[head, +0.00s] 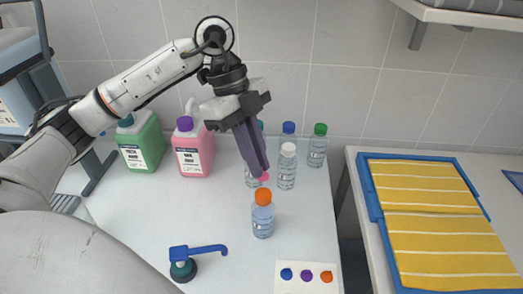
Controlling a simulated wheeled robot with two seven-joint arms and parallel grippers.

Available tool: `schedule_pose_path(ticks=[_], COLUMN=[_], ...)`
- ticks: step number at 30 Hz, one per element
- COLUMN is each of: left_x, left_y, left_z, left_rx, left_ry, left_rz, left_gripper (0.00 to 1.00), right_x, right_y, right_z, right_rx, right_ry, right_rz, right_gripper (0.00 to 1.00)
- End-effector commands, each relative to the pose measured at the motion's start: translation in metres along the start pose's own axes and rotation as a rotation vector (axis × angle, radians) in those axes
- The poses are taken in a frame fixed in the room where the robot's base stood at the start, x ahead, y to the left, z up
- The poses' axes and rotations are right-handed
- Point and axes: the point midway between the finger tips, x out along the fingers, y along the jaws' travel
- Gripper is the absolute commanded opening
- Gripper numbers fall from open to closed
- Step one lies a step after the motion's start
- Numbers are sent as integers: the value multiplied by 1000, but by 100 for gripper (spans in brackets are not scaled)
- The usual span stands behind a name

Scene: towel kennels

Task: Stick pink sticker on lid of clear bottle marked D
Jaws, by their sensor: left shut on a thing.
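My left gripper (260,170) points down over the table and is shut on a small pink sticker (264,177) showing at its fingertips. Clear bottles stand close by: one with an orange lid (263,197) in front, one with a white lid (287,149) just right of the fingers, one with a blue lid (288,128) and one with a green lid (320,129) behind. Another clear bottle (251,180) is mostly hidden behind the gripper. The letters on the labels are too small to read. My right gripper is not in view.
A sheet (296,289) with blue, purple and orange stickers lies at the front. A blue-handled teal tool (183,268) lies at front left. Green (143,142) and pink (193,150) jugs stand at back left. A blue tray (374,205) of yellow towels is at right.

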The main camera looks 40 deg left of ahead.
Motion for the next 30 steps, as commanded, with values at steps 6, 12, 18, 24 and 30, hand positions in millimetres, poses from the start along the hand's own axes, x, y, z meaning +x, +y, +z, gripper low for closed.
schedule_pose_path(ticks=[6,12,18,24,30], left_x=[3,16,34,45,46], left_y=[0,0,0,0,0], left_z=[2,7,13,18,18], left_rx=[-52,-50,-49,-49,-48], left_ry=[0,0,0,0,0], left_rz=[-20,-19,-19,-18,-18], left_gripper=[1,1,1,1,1], right_x=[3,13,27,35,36], right_y=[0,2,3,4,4], right_z=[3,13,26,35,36], right_rx=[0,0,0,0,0], right_ry=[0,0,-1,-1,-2], right_rz=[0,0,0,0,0], right_gripper=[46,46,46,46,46])
